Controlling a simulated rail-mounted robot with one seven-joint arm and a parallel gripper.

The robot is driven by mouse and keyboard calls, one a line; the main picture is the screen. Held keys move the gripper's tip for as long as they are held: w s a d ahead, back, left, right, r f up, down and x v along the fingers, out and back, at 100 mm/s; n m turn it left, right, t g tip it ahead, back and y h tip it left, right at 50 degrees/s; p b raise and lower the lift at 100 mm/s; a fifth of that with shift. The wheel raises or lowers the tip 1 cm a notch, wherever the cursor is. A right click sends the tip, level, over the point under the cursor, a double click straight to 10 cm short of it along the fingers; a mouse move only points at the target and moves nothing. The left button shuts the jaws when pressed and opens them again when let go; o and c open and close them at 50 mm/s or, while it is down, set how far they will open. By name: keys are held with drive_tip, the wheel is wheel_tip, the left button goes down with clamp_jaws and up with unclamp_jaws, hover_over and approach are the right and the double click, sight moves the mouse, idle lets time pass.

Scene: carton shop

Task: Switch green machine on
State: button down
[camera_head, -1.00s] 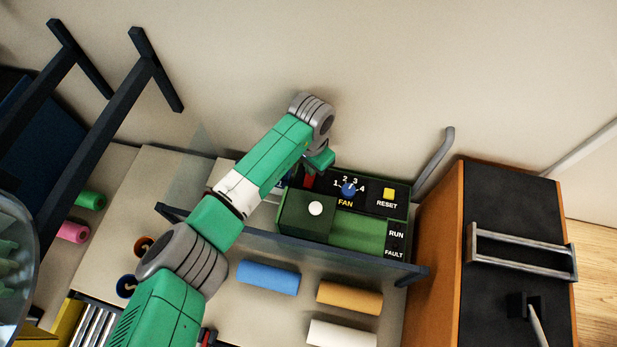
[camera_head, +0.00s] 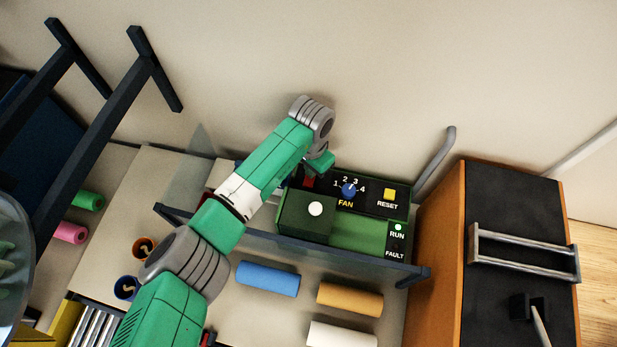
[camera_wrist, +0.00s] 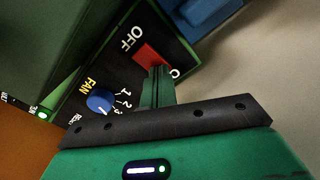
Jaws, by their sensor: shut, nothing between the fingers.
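The green machine (camera_head: 365,233) stands on the shelf, with a dark control panel along its back. Its red switch (camera_wrist: 148,58) sits between an OFF label and a second label mostly hidden by my fingers. The switch also shows in the head view (camera_head: 308,182), beside my wrist. My gripper (camera_wrist: 158,72) is shut and empty, its fingertips at the switch's edge on the side away from OFF; I cannot tell whether they touch. The RUN lamp (camera_head: 398,227) is lit and glows green in the wrist view (camera_wrist: 42,115). No light shows at FAULT.
A blue fan knob (camera_head: 348,190) and a yellow reset button (camera_head: 389,194) are close to the switch. A clear guard with a dark rail (camera_head: 340,257) runs along the machine's front. Blue (camera_head: 268,278) and orange (camera_head: 349,298) rolls lie before it. An orange-sided cabinet (camera_head: 432,250) stands right.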

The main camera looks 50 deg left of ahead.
wheel_tip(320, 180, up, 7)
drive_tip(key=p, duration=0.7)
idle(0.3)
